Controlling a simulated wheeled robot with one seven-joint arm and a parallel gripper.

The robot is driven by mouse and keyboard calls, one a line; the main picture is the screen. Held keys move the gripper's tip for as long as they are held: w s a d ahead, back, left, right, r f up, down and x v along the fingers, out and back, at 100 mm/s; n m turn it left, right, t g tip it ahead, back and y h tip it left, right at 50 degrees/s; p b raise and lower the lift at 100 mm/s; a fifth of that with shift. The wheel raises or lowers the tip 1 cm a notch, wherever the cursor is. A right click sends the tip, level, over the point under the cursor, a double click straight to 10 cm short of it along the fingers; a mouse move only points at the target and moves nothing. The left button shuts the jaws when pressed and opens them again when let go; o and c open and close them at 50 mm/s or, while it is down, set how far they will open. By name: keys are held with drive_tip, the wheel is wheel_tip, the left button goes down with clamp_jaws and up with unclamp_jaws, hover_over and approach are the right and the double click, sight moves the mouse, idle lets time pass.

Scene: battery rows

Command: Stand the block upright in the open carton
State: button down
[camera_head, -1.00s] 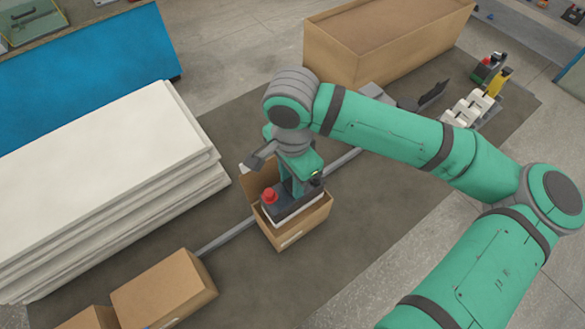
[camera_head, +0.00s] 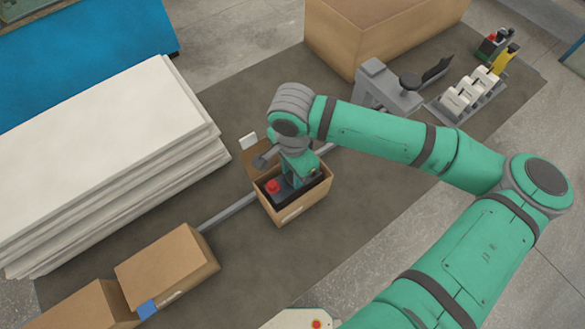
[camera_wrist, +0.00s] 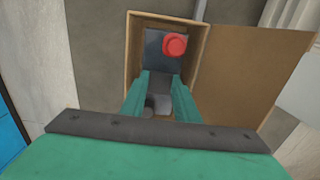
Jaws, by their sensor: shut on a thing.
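The block (camera_head: 275,193) has a dark top with a red round cap. It is inside the open carton (camera_head: 295,213), its top now around the rim level or below. In the wrist view the block (camera_wrist: 155,48) sits between the walls of the carton (camera_wrist: 132,50), the red cap toward the far right corner. The block looks upright; its lower part is hidden by the carton walls, so I cannot see whether it touches the bottom. My gripper (camera_head: 296,187) reaches down into the carton from above, shut on the block. Its fingers (camera_wrist: 160,85) also show in the wrist view.
The carton's brown flap (camera_head: 256,158) stands open at its back left. Closed cartons (camera_head: 165,268) lie front left, a stack of white sheets (camera_head: 100,140) on the left. A large brown box (camera_head: 385,35) stands behind, with a grey device (camera_head: 388,90) and white-topped rack (camera_head: 468,95) at right.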

drive_tip(key=shift+w+f, duration=0.1)
drive_tip(key=shift+f, duration=0.45)
drive_tip(key=c, duration=1.4)
unclamp_jaws()
drive_tip(key=shift+o, duration=0.2)
wheel_tip(320, 180, up, 13)
drive_tip(key=shift+r, duration=0.1)
